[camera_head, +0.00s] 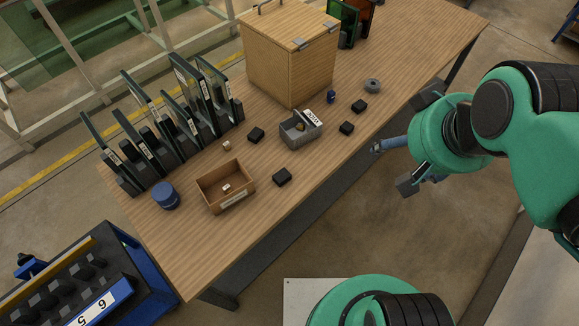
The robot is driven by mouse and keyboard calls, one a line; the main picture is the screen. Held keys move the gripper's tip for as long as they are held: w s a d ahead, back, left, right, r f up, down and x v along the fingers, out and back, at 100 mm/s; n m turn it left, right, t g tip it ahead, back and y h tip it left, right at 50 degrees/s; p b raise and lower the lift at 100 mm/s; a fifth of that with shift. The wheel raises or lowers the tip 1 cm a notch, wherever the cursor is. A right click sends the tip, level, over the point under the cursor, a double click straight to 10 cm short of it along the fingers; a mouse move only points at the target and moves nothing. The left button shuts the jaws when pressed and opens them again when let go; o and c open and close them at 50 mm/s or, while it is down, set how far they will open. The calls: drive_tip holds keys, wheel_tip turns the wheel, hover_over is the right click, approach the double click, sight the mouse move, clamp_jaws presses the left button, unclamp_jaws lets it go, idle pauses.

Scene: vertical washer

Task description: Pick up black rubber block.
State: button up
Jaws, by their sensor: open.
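Several small black blocks lie apart on the wooden table (165,255). One black block (282,177) is near the front edge, right of the open wooden box. Another black block (256,135) lies farther back, left of the grey bin. Two more black blocks, one (346,128) nearer and one (359,105) farther, lie right of the bin. Which of them is rubber I cannot tell. My gripper (416,139) is at the right, beyond the table's front edge. Its fingers are spread wide and it holds nothing. It is apart from all the blocks.
A grey bin (291,134) with small items and an open wooden box (240,200) stand mid-table. A blue round container (166,196), upright dark panels (180,125) and a large wooden chest (275,60) stand around them. The table's front strip is mostly clear.

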drive_tip(key=w+a+f+n+g+b, duration=0.1)
drive_tip(key=w+a+f+n, duration=0.2)
drive_tip(key=w+a+f, duration=0.45)
drive_tip(key=w+a+f+n+g+b, duration=0.1)
drive_tip(key=w+a+f, duration=0.3)
drive_tip(key=f, duration=0.4)
drive_tip(key=w+a+f+n+g, duration=0.1)
drive_tip(key=w+a+f, duration=0.3)
drive_tip(key=f, duration=0.5)
drive_tip(key=w+a+f+n+g+y+b, duration=0.1)
drive_tip(key=w+a+f+n, duration=0.2)
drive_tip(key=a+f, duration=0.4)
drive_tip(key=shift+w+a+f+b, duration=0.35)
drive_tip(key=shift+w+f, duration=0.3)
drive_tip(key=shift+f, duration=0.3)
drive_tip(key=shift+f, duration=0.1)
drive_tip(key=b, duration=0.2)
hover_over(282, 175)
drive_tip(key=s, duration=0.1)
drive_tip(key=f, duration=0.7)
drive_tip(key=shift+s+d+f, duration=0.1)
drive_tip(key=shift+s+d, duration=0.1)
drive_tip(key=shift+w+f, duration=0.15)
drive_tip(key=shift+f, duration=0.4)
drive_tip(key=shift+f, duration=0.1)
